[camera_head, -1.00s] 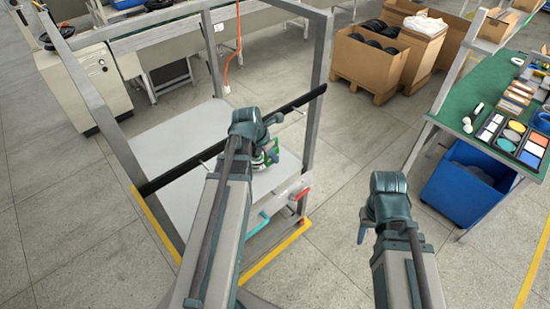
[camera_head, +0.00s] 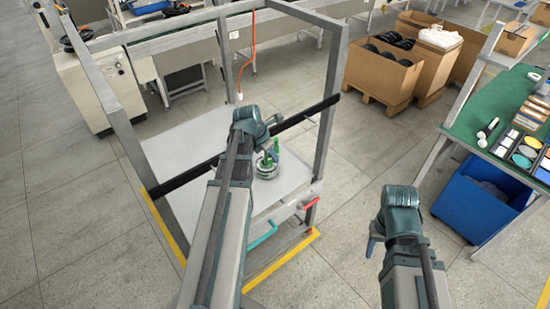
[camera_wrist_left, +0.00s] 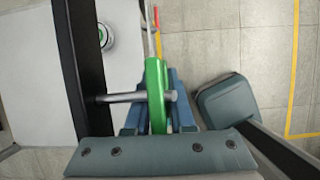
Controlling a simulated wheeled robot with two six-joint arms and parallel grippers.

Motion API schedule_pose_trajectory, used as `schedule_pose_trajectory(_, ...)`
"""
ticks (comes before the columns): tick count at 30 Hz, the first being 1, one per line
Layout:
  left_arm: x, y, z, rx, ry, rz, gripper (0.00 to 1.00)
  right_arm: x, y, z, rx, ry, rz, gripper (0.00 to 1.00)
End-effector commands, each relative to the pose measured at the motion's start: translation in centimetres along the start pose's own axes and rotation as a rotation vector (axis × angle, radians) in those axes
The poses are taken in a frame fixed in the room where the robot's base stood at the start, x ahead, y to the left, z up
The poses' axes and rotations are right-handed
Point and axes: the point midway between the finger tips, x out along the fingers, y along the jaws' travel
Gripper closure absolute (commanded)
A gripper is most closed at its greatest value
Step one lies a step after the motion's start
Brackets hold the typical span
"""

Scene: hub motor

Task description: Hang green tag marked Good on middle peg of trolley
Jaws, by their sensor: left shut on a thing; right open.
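My left gripper (camera_head: 270,143) is shut on the green tag (camera_wrist_left: 155,88) at the trolley's black bar (camera_wrist_left: 78,65). In the left wrist view the tag is seen nearly edge-on, so its marking cannot be read. A metal peg (camera_wrist_left: 118,97) sticks out from the bar, and its end shows on the far side of the tag; it appears to pass through the tag. The tag also shows as a green patch in the head view (camera_head: 277,149), where my left arm hides the bar's middle. My right gripper (camera_head: 374,246) is open and empty, right of the trolley.
A round hub motor (camera_head: 267,170) with a green centre sits on the trolley's grey top (camera_head: 180,150), below my left gripper. Metal posts (camera_head: 330,105) frame the trolley. A green workbench (camera_head: 475,112) and blue bin (camera_head: 480,205) stand at right. Floor between is clear.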

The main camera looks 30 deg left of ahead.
Motion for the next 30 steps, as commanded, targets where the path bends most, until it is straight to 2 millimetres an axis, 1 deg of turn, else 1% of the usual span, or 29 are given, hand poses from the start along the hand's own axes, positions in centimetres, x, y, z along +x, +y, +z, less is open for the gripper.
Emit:
schedule_pose_trajectory(5, 0.1, 1.1, 0.0, 0.0, 0.0, 0.001, 1.0, 0.1, 0.0, 0.0, 0.0, 0.0, 0.0, 0.5)
schedule_pose_trajectory(13, 0.8, 2.0, -0.3, 0.0, 0.001, -0.001, 1.0, 0.8, -0.1, -0.1, -0.002, 0.0, 0.0, 0.5)
schedule_pose_trajectory(30, 1.1, 2.4, -0.7, -0.004, 0.007, -0.002, 1.0, 1.2, -0.1, -0.1, -0.002, 0.0, 0.0, 0.5)
